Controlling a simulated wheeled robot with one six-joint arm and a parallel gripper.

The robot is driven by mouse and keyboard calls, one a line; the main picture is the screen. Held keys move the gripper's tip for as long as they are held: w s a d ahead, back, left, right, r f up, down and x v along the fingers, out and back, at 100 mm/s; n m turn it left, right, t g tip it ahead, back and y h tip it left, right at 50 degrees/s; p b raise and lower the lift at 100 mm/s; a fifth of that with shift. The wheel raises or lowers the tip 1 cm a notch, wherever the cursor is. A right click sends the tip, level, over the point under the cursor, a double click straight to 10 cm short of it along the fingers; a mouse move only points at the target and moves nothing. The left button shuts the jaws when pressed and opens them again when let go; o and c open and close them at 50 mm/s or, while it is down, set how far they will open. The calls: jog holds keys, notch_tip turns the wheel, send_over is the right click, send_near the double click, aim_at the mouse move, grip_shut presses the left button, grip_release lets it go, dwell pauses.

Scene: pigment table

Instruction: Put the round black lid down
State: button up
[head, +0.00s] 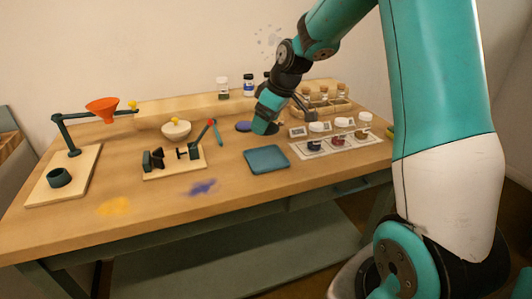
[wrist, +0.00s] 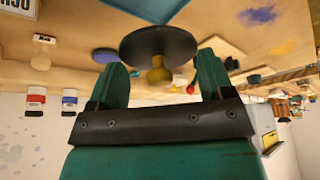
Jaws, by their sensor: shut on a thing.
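The round black lid (wrist: 160,42) shows in the wrist view as a dark disc with a brass-coloured knob (wrist: 158,75) facing my gripper. My gripper (wrist: 162,62) is shut on the lid, which sits between its two green fingers; I cannot tell the exact points of contact. In the head view my gripper (head: 265,127) is low over the back middle of the table (head: 120,180), and the lid is hidden there. Whether the lid touches the table is unclear.
A dark blue disc (head: 243,126) lies just left of my gripper. A blue-grey square tray (head: 267,159) is in front. A white mat (head: 335,145) with small jars is to the right. A clamp stand (head: 175,160) and white bowl (head: 176,131) are left. Two bottles (head: 248,84) stand behind.

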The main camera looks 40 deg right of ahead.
aim_at(276, 130)
notch_tip(276, 130, down, 10)
jog(key=shift+r, duration=0.1)
dwell(0.4)
jog(key=o, duration=0.9)
jog(key=v, duration=1.1)
jog(key=shift+s+r, duration=0.1)
jog(key=shift+r, duration=0.3)
jog(key=s+a+r+g+y, duration=0.1)
jog(key=s+a+r, duration=0.1)
jog(key=a, duration=0.4)
jog(key=s+a+r, duration=0.1)
jog(key=s+a, duration=0.2)
jog(key=a, duration=0.3)
jog(key=s+a+r+g, duration=0.1)
jog(key=s+a, duration=0.6)
jog(key=s, duration=0.2)
jog(key=s+a+n+g+y, duration=0.1)
jog(key=s+a+g, duration=0.1)
jog(key=s+a, duration=0.5)
jog(key=s, duration=0.3)
jog(key=shift+r, duration=0.4)
